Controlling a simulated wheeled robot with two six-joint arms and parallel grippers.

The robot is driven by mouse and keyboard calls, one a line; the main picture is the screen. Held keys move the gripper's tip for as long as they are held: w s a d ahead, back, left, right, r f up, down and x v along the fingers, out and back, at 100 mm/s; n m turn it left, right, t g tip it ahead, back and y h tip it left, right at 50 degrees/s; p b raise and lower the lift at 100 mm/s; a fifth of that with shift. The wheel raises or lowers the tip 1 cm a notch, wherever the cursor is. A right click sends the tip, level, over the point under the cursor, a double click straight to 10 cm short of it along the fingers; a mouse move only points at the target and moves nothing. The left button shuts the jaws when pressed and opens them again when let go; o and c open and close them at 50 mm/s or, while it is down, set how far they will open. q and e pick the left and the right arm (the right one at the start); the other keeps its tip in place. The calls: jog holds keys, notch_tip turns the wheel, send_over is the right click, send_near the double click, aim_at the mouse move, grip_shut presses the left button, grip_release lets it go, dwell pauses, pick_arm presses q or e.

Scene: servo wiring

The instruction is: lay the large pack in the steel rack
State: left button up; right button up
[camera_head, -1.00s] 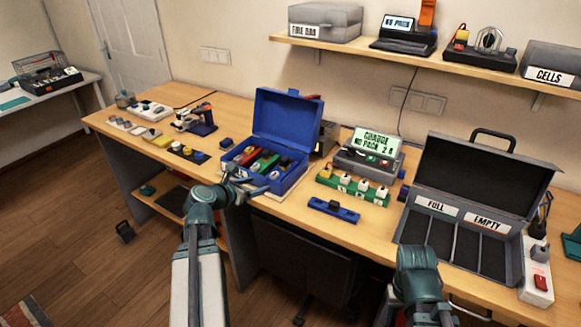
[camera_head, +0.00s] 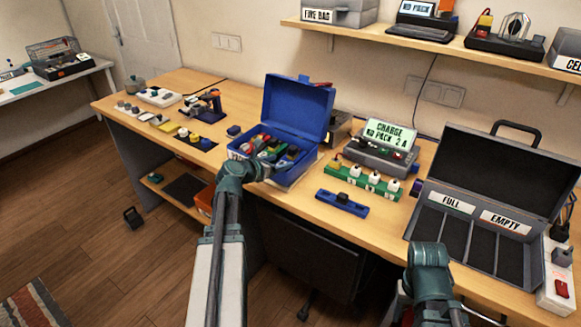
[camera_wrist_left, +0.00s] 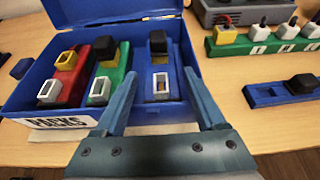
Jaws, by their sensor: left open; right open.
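The open blue box (camera_head: 310,98) labelled PACKS stands mid-table. In the left wrist view it holds a red pack (camera_wrist_left: 72,78), a green pack (camera_wrist_left: 108,72) and a blue pack (camera_wrist_left: 159,70) with a black connector. Another blue pack (camera_head: 342,203) lies on the table. Which pack is the large one is not clear. My left gripper (camera_head: 263,166) is at the box's front edge; in the left wrist view its open, empty fingers (camera_wrist_left: 162,98) point at the blue pack inside. My right arm shows lower right, its gripper out of view. I cannot identify the steel rack with certainty.
A grey case (camera_head: 482,215) marked FULL and EMPTY stands open at right with empty slots. A charger (camera_head: 378,158) and a green strip (camera_head: 362,183) stand right of the box. A wire-topped unit (camera_head: 60,62) sits on the far left table. The front table edge is near.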

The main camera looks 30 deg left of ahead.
aim_at(290, 159)
pick_arm(q)
jog(key=shift+b+x, duration=1)
jog(key=shift+x, duration=1.5)
jog(key=shift+w+f, duration=0.15)
jog(key=shift+w, duration=0.2)
jog(key=shift+s, duration=0.1)
jog(key=shift+c, duration=0.3)
grip_shut()
